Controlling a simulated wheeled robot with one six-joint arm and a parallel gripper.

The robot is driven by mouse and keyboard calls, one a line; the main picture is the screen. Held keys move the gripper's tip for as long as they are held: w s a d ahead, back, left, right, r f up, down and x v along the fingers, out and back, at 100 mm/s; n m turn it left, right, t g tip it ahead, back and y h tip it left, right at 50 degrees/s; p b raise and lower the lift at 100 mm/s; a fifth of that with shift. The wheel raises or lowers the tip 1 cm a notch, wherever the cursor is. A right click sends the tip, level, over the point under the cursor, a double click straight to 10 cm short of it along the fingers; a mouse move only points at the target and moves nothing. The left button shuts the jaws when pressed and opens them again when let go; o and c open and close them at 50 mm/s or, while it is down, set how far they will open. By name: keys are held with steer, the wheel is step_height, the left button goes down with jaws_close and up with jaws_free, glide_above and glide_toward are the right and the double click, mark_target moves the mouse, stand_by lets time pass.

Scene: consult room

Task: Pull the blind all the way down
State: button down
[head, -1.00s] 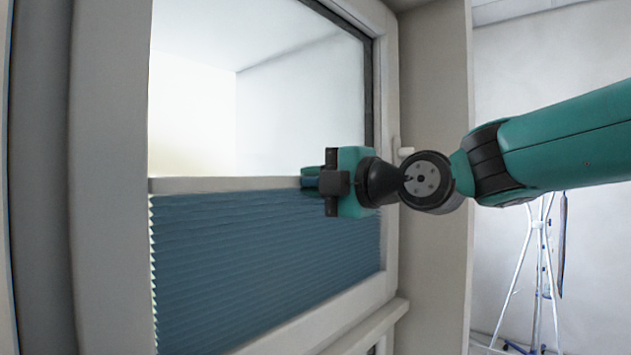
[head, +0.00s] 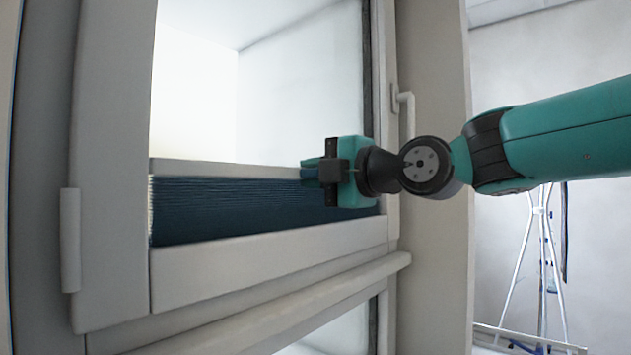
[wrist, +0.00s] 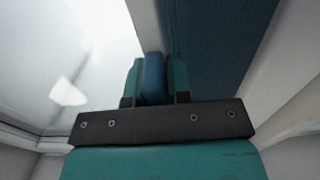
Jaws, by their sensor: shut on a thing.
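The dark blue pleated blind (head: 225,212) fills only a low band of the window, its pleats packed close together. A pale rail (head: 225,168) runs along its upper edge, and the glass above is bare. My gripper (head: 311,170) is at the right part of this rail, shut on a small blue handle (head: 308,175). In the wrist view the blue handle (wrist: 153,78) sits between the two green fingers. The blind fabric (wrist: 215,40) shows there to the right of the pale rail (wrist: 144,22). The fingers hide much of the handle.
The window frame's bottom bar (head: 270,252) lies just under the blind, with a ledge (head: 300,293) below it. A window handle (head: 406,112) stands on the right of the frame. A white stand (head: 540,260) is farther back at right.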

step_height(320, 180, down, 2)
steer(key=shift+f+b, duration=0.15)
steer(key=shift+b, duration=0.65)
steer(key=c, duration=1.1)
jaws_free()
steer(key=shift+b+v, duration=4.4)
steer(key=shift+v, duration=4.35)
